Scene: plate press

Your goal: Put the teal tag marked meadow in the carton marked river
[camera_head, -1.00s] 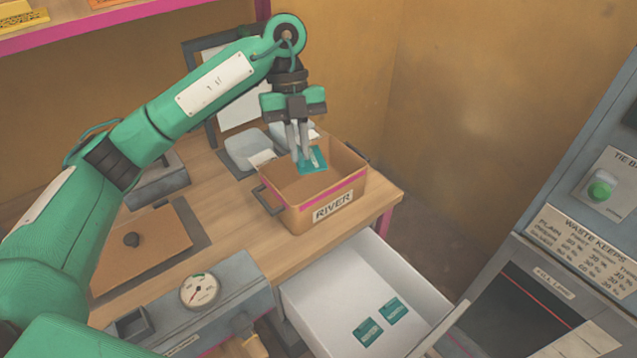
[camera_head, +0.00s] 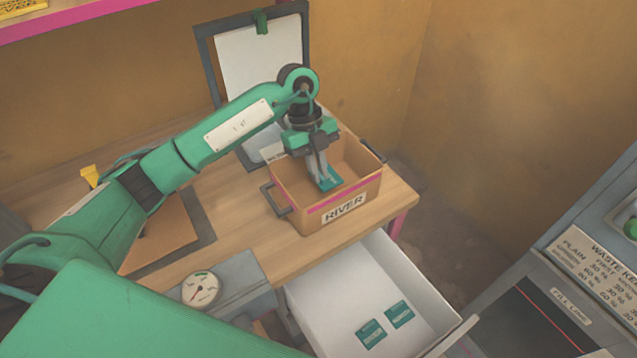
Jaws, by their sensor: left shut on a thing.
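The brown carton marked RIVER (camera_head: 287,194) stands on the wooden table near its right corner, with a pink band and dark side handles. My left gripper (camera_head: 323,176) points down inside the carton's opening, shut on a teal tag (camera_head: 331,184). The tag is low in the carton, near its front wall; I cannot tell whether it touches the bottom. Its marking is not readable. Two more teal tags, one on the left (camera_head: 370,333) and one on the right (camera_head: 400,314), lie in the open white drawer; their print is too small to read. My right gripper is not in view.
The open drawer (camera_head: 335,299) juts out below the table (camera_head: 238,228). A clipboard with white paper (camera_head: 258,66) stands behind the carton. A round gauge (camera_head: 200,289) is at the front left.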

